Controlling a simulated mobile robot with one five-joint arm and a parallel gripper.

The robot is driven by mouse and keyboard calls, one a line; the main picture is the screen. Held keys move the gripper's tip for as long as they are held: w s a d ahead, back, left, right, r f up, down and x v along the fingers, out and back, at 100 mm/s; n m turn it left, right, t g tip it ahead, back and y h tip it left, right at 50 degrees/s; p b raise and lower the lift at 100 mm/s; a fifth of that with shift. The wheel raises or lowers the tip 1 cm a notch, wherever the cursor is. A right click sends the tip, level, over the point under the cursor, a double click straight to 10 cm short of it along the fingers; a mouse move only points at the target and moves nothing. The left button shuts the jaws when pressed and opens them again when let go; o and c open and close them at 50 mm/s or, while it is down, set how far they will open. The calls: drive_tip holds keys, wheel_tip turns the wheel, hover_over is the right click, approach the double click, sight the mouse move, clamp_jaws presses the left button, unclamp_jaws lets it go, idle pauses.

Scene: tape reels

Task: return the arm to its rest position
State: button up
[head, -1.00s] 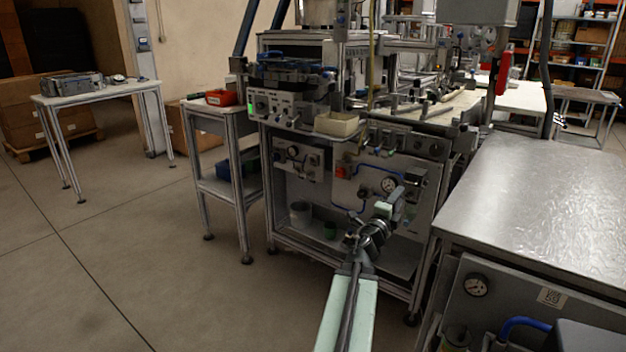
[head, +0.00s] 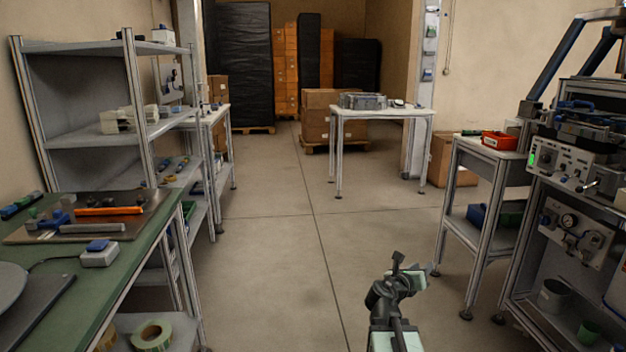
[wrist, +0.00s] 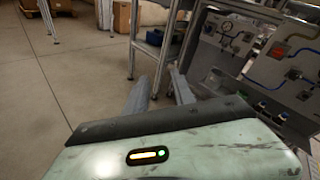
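My gripper (head: 412,266) is at the end of my arm in the lower right middle of the head view, held over bare floor and away from the furniture. In the wrist view its two grey fingers (wrist: 160,92) stick out past the dark edge of the pale green housing. A gap shows between them, with nothing held in it. The arm stretches forward from the bottom edge of the head view. A tape reel (head: 152,335) lies on the shelf under the green-topped bench (head: 150,235), far from the gripper.
A grey shelf rack (head: 95,47) stands behind the green bench at left. A small table (head: 385,112) stands ahead. A side table (head: 490,150) with a red bin (head: 499,140) and a machine (head: 575,160) stand at right. The floor (head: 275,250) between is clear.

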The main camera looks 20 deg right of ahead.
drive_tip(key=a+f+m+g+y, duration=0.1)
drive_tip(key=a+f+m+y, duration=0.3)
drive_tip(key=a, duration=0.5)
drive_tip(key=a+f+m+g+y, duration=0.1)
drive_tip(key=a+f+m, duration=0.5)
drive_tip(key=a, duration=0.2)
drive_tip(key=a+f+m+g+y, duration=0.25)
drive_tip(key=a+f+m, duration=0.2)
drive_tip(key=a, duration=0.45)
drive_tip(key=s+a+f+m+g+y, duration=0.2)
drive_tip(key=s+a+m+y, duration=0.1)
drive_tip(key=s+a+m, duration=0.3)
drive_tip(key=s+a+f+m+g+y, duration=0.25)
drive_tip(key=s+a+m, duration=0.2)
drive_tip(key=m, duration=0.35)
wheel_tip(320, 180, up, 35)
drive_tip(key=p, duration=3.5)
drive_tip(key=shift+w+a+m+t, duration=0.15)
drive_tip(key=shift+w+m+t, duration=0.1)
drive_tip(key=shift+m+t, duration=0.1)
